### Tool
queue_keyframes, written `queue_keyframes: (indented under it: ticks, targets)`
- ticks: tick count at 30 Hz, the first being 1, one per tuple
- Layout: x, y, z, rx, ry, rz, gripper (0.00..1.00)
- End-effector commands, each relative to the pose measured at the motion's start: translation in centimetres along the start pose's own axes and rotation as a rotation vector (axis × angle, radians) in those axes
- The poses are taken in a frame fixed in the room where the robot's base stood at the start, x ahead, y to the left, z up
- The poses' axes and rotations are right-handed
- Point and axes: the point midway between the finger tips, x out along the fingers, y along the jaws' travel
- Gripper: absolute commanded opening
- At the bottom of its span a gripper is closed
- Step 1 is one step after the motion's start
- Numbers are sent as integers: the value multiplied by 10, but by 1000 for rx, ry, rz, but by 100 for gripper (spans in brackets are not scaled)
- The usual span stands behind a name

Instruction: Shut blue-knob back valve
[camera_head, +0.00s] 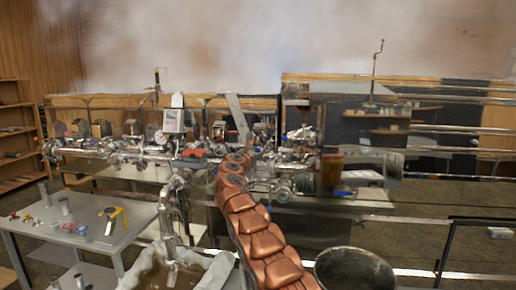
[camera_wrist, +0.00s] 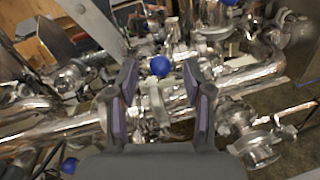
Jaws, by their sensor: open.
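My gripper (camera_wrist: 160,82) is open, its two dark fingers with purple inner pads spread apart in the wrist view. A round blue knob (camera_wrist: 159,66) shows between the fingertips, above shiny steel pipes. I cannot tell its depth from the fingers; no contact is visible. A second blue knob (camera_wrist: 229,2) is at the top edge, and a third blue knob (camera_wrist: 69,165) is at the lower left. Which one is the back valve's cannot be told. In the head view my copper arm reaches the pipework (camera_head: 150,157), and the gripper is lost in clutter there.
A grey side table (camera_head: 90,235) with small parts and a yellow-handled tool stands at left. A large metal pot (camera_head: 352,268) and a white-lined container (camera_head: 190,268) are in front. Metal rails (camera_head: 465,225) run at right. Pipes crowd closely around the gripper.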

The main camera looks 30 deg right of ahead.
Motion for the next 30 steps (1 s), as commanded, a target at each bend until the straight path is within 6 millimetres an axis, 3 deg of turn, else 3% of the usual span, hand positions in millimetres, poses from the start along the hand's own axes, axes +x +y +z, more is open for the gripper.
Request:
queue_keyframes:
  ticks: [15,30]
  targets:
    - [25,1,2,2,2,0,51]
    - [29,-1,0,-2,-1,-1,51]
